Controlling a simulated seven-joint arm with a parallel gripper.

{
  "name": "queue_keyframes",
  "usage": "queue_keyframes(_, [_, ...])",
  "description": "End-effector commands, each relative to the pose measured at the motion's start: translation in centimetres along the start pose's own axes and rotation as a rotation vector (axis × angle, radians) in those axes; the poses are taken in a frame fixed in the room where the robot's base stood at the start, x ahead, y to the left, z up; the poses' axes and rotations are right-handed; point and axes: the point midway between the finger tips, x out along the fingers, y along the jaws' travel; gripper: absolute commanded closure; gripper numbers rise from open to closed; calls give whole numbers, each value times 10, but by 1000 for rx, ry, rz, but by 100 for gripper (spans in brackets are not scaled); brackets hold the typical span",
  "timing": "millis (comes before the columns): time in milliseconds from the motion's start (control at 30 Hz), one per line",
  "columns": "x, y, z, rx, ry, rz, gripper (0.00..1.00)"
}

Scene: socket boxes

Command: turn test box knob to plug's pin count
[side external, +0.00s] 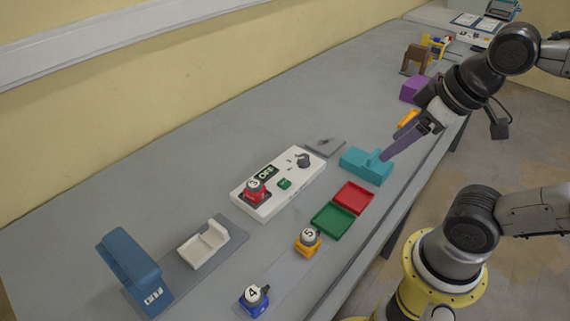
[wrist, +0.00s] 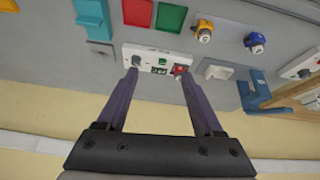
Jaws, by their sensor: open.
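The white test box (side external: 278,188) lies on the grey bench and shows "OFF" on its dark display (side external: 265,171). Its dark round knob (side external: 303,160) is at the far right end; in the wrist view the knob (wrist: 137,60) is at the box's left end. A red plug (side external: 255,193) sits at the box's near end, with a label that looks like "3". Its pins are hidden. My gripper (wrist: 157,75) is open and empty, its purple fingers apart. In the side view it hangs above the bench near the teal block, away from the knob.
A teal block (side external: 366,166), red tray (side external: 353,197) and green tray (side external: 333,220) lie right of the box. A yellow plug "5" (side external: 307,241) and blue plug "4" (side external: 254,300) stand nearer. A white cradle (side external: 203,245) and blue stand (side external: 135,268) are left. A grey plate (side external: 324,146) lies beyond the knob.

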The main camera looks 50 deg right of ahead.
Motion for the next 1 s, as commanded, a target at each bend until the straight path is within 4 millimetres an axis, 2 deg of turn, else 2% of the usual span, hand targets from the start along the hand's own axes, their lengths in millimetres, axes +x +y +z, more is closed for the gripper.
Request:
queue_keyframes(33, [-6, 1, -13, -30, 8, 1, 31])
queue_keyframes(167, [-10, 7, -49, -98, -25, 3, 31])
queue_keyframes(367, [6, 21, -105, -174, -114, -2, 31])
queue_keyframes(567, [49, 41, -157, -220, -227, -21, 31])
queue_keyframes(700, [93, 58, -181, -230, -313, -41, 31])
queue_keyframes(867, [144, 75, -191, -209, -401, -62, 31])
queue_keyframes(1000, [175, 84, -185, -188, -461, -77, 31])
